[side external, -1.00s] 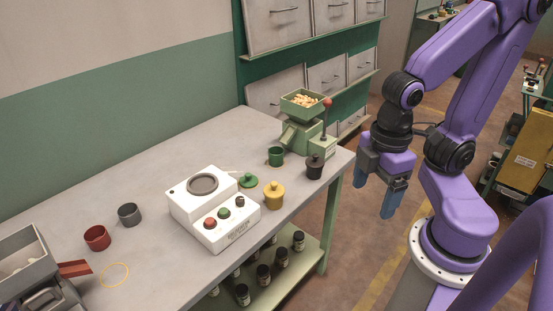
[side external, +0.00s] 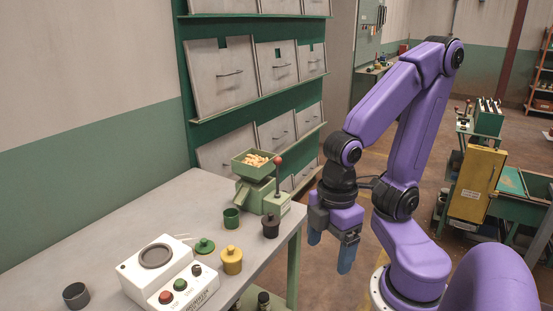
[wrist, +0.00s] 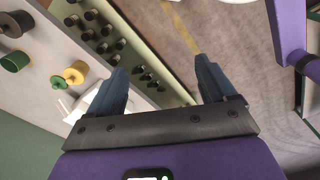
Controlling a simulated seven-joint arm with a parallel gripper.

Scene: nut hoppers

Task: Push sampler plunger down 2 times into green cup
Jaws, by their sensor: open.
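The sampler is a green device with a tray of nuts (side external: 256,163) on top, at the far right of the table. Its plunger is a lever with a red knob (side external: 278,160), standing upright on a pale green base (side external: 277,204). The green cup (side external: 231,218) stands on the table in front of the sampler; it also shows at the left edge of the wrist view (wrist: 14,62). My gripper (side external: 331,250) is open and empty, pointing down beyond the table's right edge, right of the sampler and lower than its knob. Both fingers show in the wrist view (wrist: 160,68).
A black lidded jar (side external: 270,226), yellow jar (side external: 232,261) and green lid (side external: 204,246) stand near the cup. A white scale (side external: 157,274) and dark grey cup (side external: 76,295) are further left. Drawers (side external: 222,78) rise behind. Dark bottles (wrist: 103,30) fill a lower shelf.

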